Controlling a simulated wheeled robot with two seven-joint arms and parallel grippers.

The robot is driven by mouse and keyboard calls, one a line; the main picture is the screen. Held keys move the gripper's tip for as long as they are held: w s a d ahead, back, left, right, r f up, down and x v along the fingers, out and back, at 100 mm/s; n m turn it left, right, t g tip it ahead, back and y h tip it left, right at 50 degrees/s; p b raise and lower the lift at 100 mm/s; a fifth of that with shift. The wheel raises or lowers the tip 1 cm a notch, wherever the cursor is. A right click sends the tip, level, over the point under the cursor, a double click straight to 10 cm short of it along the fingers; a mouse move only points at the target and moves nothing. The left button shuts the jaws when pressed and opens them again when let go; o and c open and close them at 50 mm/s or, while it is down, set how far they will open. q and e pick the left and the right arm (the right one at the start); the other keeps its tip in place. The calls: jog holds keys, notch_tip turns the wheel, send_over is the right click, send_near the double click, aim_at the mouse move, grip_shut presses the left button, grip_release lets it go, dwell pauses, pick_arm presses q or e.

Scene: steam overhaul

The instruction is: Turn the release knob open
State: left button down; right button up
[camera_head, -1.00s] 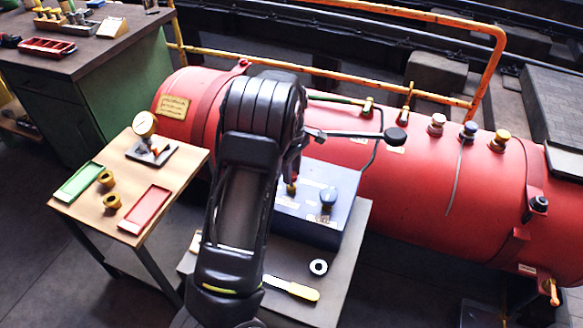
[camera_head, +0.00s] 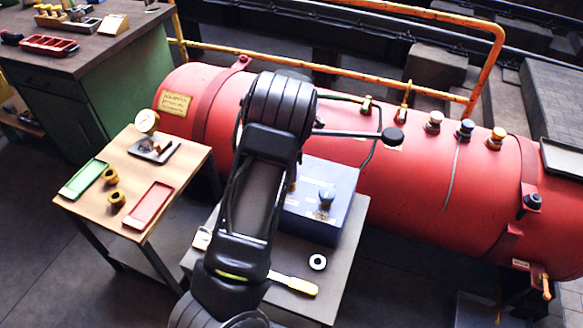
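A dark blue knob (camera_head: 326,197) stands on top of the blue box (camera_head: 312,228) near the middle of the view. A black knob (camera_head: 533,202) sits at the tank's right end. I cannot tell which of these is the release knob. One of my arms comes up from the bottom, left of centre, and covers the left part of the blue box. Neither gripper shows; the one on this arm is hidden or out of view.
A yellow-handled tool (camera_head: 292,284) and a ring (camera_head: 318,262) lie on the grey stand (camera_head: 335,292). A wooden table (camera_head: 136,166) with a gauge (camera_head: 147,121) and two trays stands left. An orange rail (camera_head: 390,90) runs behind.

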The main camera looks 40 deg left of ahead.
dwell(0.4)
pick_arm(q)
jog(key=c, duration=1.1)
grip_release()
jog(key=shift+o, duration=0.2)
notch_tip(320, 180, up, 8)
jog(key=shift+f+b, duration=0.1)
jog(key=shift+b, duration=0.2)
